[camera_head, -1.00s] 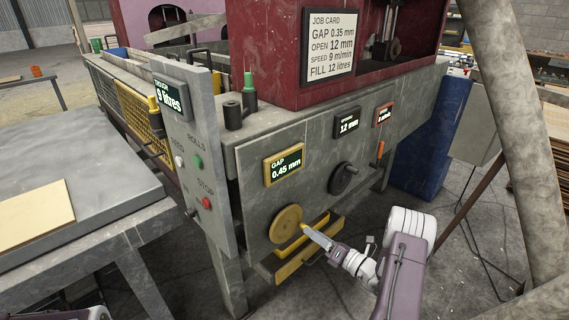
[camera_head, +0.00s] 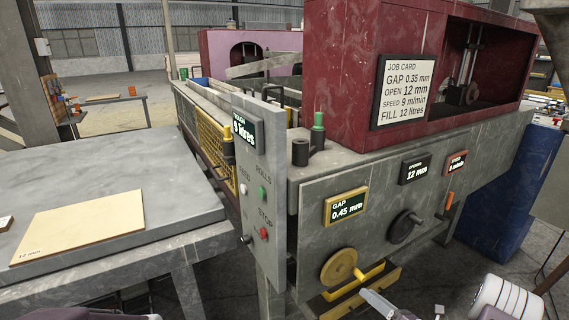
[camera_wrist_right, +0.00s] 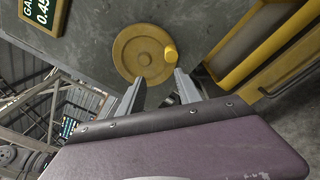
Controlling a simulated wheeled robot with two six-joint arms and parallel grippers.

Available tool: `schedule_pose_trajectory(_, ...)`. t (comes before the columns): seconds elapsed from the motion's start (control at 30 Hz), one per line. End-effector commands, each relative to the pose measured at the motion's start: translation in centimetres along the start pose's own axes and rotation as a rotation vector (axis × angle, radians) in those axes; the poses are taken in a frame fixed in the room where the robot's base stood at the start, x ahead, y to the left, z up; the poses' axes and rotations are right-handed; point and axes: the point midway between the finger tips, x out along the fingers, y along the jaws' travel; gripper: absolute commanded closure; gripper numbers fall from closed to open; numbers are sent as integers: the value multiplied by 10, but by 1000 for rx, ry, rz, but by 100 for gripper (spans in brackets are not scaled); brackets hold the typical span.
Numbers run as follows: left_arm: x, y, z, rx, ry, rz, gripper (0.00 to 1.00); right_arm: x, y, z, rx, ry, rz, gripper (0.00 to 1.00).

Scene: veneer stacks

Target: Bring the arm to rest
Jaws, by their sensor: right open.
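My right gripper (camera_head: 378,302) is at the bottom edge of the head view, below the yellow handwheel (camera_head: 338,267) on the machine's front panel. In the right wrist view its two fingers (camera_wrist_right: 160,88) stand apart with nothing between them. The yellow handwheel (camera_wrist_right: 143,54) and its knob (camera_wrist_right: 170,53) lie beyond the fingertips; I cannot tell how wide the gap is. A small part of what seems to be my left arm shows at the bottom left of the head view; its gripper is not seen.
The gap display (camera_head: 346,206) reads 0.45 mm; the job card (camera_head: 404,91) says 0.35 mm. A black crank (camera_head: 404,226) sits right of the handwheel, a yellow tray (camera_head: 362,290) below it. A grey table (camera_head: 180,170) with a veneer sheet (camera_head: 82,226) stands left. A blue bin (camera_head: 510,185) stands right.

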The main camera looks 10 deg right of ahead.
Motion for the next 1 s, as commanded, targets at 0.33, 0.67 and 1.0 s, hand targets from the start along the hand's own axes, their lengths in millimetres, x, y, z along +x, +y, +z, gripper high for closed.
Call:
schedule_pose_trajectory(0.33, 0, 0, 0, 0, 0, 0, 64, -49, 175, -168, -1109, 1094, 832, 59)
schedule_pose_trajectory(0.67, 0, 0, 0, 0, 0, 0, 64, -84, 163, -136, 2274, -1251, -1593, 59)
schedule_pose_trajectory(1.0, -107, 2, -11, 0, 1, 0, 64, -84, 234, -51, 2224, -1171, -1554, 59)
